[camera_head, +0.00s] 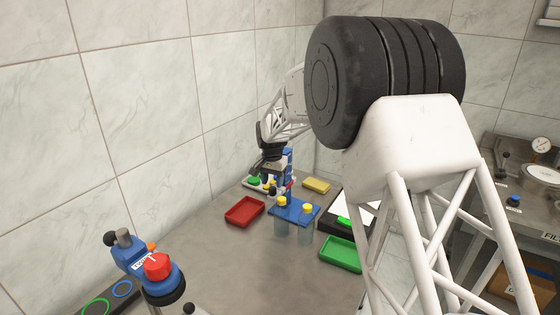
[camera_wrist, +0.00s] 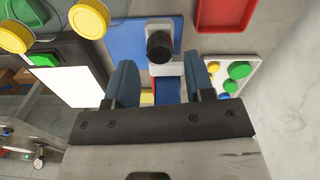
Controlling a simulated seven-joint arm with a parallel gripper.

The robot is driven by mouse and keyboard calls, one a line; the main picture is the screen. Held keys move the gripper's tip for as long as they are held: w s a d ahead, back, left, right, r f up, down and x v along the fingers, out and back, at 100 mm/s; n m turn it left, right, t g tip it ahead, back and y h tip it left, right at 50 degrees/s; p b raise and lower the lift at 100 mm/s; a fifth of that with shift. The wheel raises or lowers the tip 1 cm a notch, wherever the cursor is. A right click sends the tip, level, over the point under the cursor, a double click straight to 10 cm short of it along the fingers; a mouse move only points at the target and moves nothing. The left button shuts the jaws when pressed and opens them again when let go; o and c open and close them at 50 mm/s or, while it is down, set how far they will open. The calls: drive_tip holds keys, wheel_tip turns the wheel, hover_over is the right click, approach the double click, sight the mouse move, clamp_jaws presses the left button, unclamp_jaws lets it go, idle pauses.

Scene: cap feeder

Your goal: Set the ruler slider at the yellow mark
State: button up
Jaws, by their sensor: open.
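The upright blue ruler post (camera_head: 288,160) stands behind the blue base plate, with a small red patch low on it. In the wrist view the blue post (camera_wrist: 168,90) shows between my fingers, partly hidden by the gripper. A white slider piece with a black round knob (camera_wrist: 160,46) is just beyond the fingertips. My gripper (camera_wrist: 160,64) is open, with one blue finger on each side of the post and knob line. In the head view my gripper (camera_head: 268,164) is at the post's upper left. I cannot clearly make out the yellow mark on the ruler.
A blue plate (camera_head: 296,212) carries yellow caps. A red tray (camera_head: 245,210) is at left, a green tray (camera_head: 342,254) at front right, and a yellow block (camera_head: 316,185) behind. A white board (camera_wrist: 238,72) with green knobs is beside the post. A red-knobbed device (camera_head: 157,266) stands front left.

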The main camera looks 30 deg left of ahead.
drive_tip(key=shift+r, duration=2.25)
